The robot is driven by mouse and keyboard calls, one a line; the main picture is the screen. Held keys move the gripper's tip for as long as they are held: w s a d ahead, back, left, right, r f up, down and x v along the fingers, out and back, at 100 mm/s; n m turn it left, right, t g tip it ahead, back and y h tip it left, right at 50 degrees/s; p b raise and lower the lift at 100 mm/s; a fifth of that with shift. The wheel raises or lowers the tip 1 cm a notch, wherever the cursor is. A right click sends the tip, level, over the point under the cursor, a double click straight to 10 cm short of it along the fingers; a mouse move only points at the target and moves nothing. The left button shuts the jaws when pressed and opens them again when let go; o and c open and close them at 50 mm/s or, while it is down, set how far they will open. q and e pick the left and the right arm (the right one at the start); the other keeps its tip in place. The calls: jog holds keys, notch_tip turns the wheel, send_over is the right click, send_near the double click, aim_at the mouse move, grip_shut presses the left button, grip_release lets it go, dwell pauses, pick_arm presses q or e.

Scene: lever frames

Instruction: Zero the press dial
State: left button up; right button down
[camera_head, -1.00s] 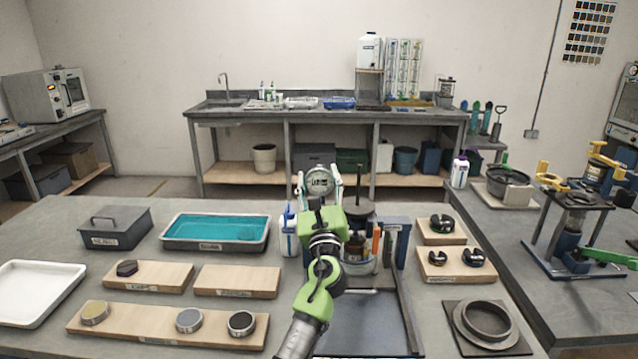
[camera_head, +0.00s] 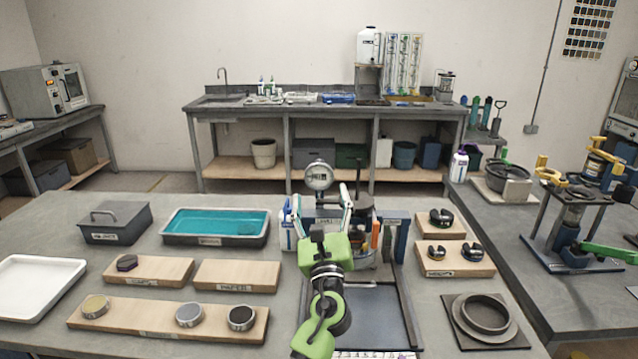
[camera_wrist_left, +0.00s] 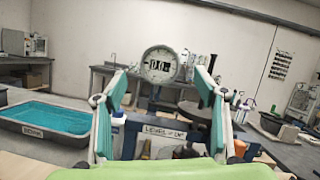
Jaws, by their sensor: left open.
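The press dial (camera_head: 319,175) is a round pale gauge with a dark digital readout. It stands at the back of the bench, above the press, and it also shows in the left wrist view (camera_wrist_left: 160,64). Its digits look like zeros in the wrist view but are too small to read surely. My left gripper (camera_head: 320,203) is open and empty, with its teal-lined fingers just below and nearer than the dial. In the wrist view, the dial shows beyond and between the fingertips. My left wrist hides part of the press body. My right gripper is not in view.
A dark plunger rod and disc (camera_head: 358,200) stand right of the dial. A teal-filled tray (camera_head: 215,240) and wooden boards (camera_head: 237,275) lie left. More boards (camera_head: 455,262) and a ring mould (camera_head: 486,315) lie right. A second press (camera_head: 570,225) stands on the right bench.

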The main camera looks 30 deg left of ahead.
pick_arm(q)
jog(key=v, duration=0.4)
dwell(0.5)
